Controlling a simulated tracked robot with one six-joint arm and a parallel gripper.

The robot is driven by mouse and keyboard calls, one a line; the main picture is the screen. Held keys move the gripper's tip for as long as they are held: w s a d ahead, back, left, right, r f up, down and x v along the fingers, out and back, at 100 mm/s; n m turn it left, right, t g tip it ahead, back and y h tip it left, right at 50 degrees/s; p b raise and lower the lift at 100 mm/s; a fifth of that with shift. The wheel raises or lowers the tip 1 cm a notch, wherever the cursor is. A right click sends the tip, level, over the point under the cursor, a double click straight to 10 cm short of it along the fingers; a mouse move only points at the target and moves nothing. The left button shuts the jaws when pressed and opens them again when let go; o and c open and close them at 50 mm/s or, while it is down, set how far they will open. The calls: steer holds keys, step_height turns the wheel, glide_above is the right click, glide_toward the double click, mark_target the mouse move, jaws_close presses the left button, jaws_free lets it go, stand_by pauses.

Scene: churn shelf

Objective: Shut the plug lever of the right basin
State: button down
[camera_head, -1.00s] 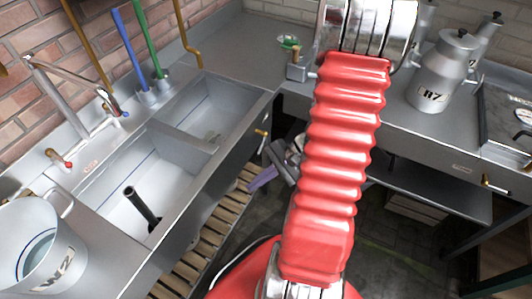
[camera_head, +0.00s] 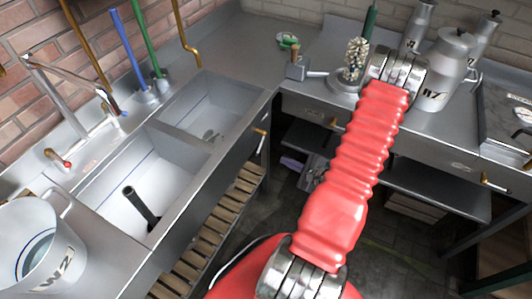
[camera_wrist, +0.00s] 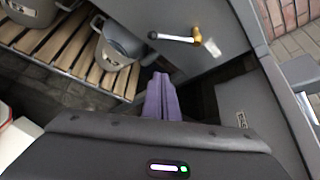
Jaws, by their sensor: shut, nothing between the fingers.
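The right basin (camera_head: 205,110) is the farther of the two sink basins in the head view. A plug lever with a brass hub (camera_head: 262,132) is on the sink's front panel below it. In the wrist view the lever (camera_wrist: 178,38) has a brass hub, a silvery rod and a black tip, and the rod lies nearly level across the picture. My gripper (camera_wrist: 161,74) has purple fingers, shut with nothing between them. It is apart from the lever, below it in the wrist view. In the head view my gripper (camera_head: 291,163) is small, right of the lever, under the counter corner.
The right-hand counter (camera_head: 430,135) carries metal cans and closes in the corner.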

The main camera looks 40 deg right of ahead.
steer(key=shift+d, duration=0.1)
stand_by(0.3)
steer(key=w+a, duration=0.2)
steer(key=w, duration=0.7)
steer(key=shift+a+f, duration=0.25)
steer(key=shift+f, duration=0.15)
stand_by(0.3)
steer(key=shift+r, duration=0.1)
stand_by(0.4)
steer(key=shift+w+a, duration=0.1)
steer(key=shift+a, duration=0.05)
